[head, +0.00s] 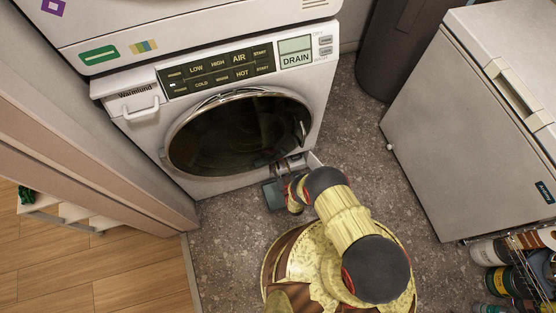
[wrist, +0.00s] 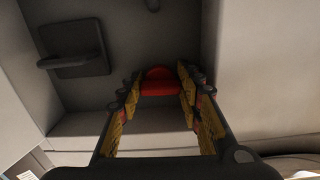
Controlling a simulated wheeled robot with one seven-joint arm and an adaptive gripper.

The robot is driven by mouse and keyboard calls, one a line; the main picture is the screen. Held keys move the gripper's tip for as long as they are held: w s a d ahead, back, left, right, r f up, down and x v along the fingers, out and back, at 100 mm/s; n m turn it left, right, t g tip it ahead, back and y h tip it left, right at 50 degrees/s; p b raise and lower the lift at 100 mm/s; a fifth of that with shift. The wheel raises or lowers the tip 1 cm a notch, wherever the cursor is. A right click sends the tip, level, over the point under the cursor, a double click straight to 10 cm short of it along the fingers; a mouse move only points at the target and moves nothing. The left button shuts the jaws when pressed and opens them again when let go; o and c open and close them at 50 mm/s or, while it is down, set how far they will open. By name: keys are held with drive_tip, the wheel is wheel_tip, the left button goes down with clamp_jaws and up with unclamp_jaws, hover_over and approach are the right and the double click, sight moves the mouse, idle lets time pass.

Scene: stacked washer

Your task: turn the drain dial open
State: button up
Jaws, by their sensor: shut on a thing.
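The drain dial is a red knob (wrist: 160,77) inside a grey recess, seen in the wrist view. My gripper (wrist: 158,92) has its two yellow-padded fingers on either side of the red knob and is shut on it. In the head view my gripper (head: 287,178) reaches the low right corner of the white washer (head: 240,105), where a small compartment stands open. My arm hides most of that compartment there, and the dial cannot be made out in the head view. How far the dial is turned cannot be told.
In the wrist view a dark square fitting (wrist: 76,47) with a loop sits in the recess left of the dial. A pale wall (wrist: 262,70) stands close on the right. A white chest freezer (head: 465,130) stands right of the washer, with free floor (head: 365,150) between.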

drive_tip(key=shift+n, duration=0.3)
drive_tip(key=o, duration=0.9)
